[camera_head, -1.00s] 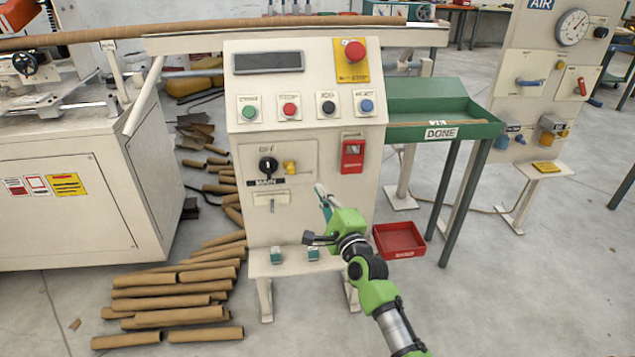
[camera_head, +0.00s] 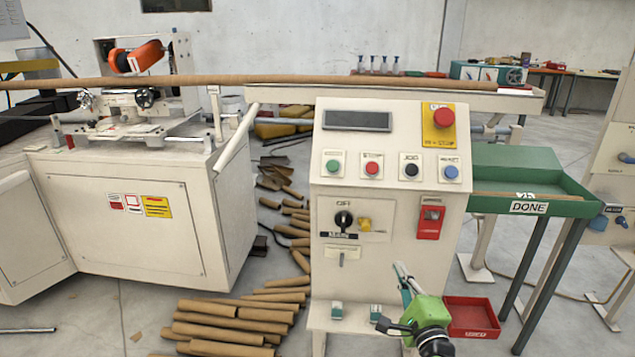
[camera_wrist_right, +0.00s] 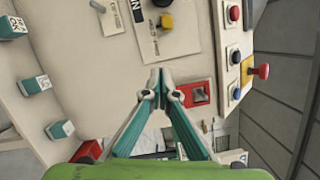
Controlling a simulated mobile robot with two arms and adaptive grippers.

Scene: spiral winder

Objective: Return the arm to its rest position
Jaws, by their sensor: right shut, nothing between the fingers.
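My right gripper (camera_head: 402,274) is low in front of the control cabinet (camera_head: 380,272), below its switches. In the right wrist view the right gripper (camera_wrist_right: 159,78) has its teal fingertips together with nothing between them. Whether it touches the panel cannot be told. The cabinet carries a main rotary switch (camera_head: 343,219), a yellow knob (camera_head: 364,224), a red switch (camera_head: 430,217), a row of push buttons and a red stop button (camera_head: 444,118). My left gripper does not show in either view.
A long brown tube (camera_head: 300,81) lies across the top of the machines. A green DONE tray (camera_head: 535,176) stands right of the cabinet, with a red bin (camera_head: 470,314) low below it. Several cardboard tubes (camera_head: 235,322) lie on the floor to the left. A white winder housing (camera_head: 100,230) stands further left.

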